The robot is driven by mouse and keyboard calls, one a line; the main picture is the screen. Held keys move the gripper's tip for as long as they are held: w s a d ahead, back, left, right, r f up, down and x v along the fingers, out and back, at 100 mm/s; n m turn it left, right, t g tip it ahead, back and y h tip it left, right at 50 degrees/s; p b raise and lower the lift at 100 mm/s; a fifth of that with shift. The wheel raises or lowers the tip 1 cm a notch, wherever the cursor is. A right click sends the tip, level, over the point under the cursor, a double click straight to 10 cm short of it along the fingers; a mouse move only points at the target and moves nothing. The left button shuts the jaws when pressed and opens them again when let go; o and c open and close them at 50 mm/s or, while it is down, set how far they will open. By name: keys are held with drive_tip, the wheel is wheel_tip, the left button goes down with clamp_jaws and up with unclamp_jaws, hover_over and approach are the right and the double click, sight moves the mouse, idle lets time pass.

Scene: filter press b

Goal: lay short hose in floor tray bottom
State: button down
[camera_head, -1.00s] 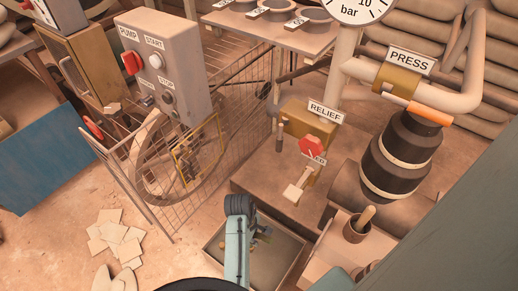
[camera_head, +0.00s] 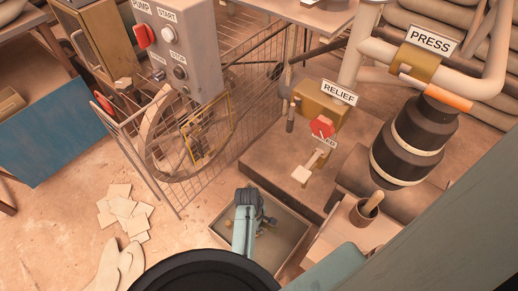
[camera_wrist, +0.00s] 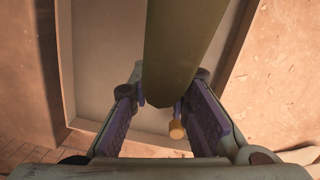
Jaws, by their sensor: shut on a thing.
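My gripper (camera_wrist: 160,118) is shut on an olive-green tube (camera_wrist: 180,55), which looks like the short hose. The tube lies between the purple finger pads and runs up the wrist view. A small brass-coloured piece (camera_wrist: 177,130) shows between the fingers. The floor tray (camera_wrist: 88,60) lies below, its flat grey bottom visible around the tube. I cannot tell whether the hose touches the tray bottom.
The press plinth with the red relief handle (camera_head: 321,127) stands just behind the tray. A brown cup (camera_head: 364,210) stands on a ledge to the right. A wire cage (camera_head: 185,150) with a wheel is at the left. Loose pale tiles (camera_head: 125,212) lie on the floor.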

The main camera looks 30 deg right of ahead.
drive_tip(key=c, duration=1.5)
unclamp_jaws()
drive_tip(key=r, duration=0.4)
drive_tip(key=a+r, duration=0.1)
drive_tip(key=r, duration=0.3)
drive_tip(key=w+r+p, duration=0.1)
drive_tip(key=r, duration=0.3)
drive_tip(key=shift+a, duration=0.2)
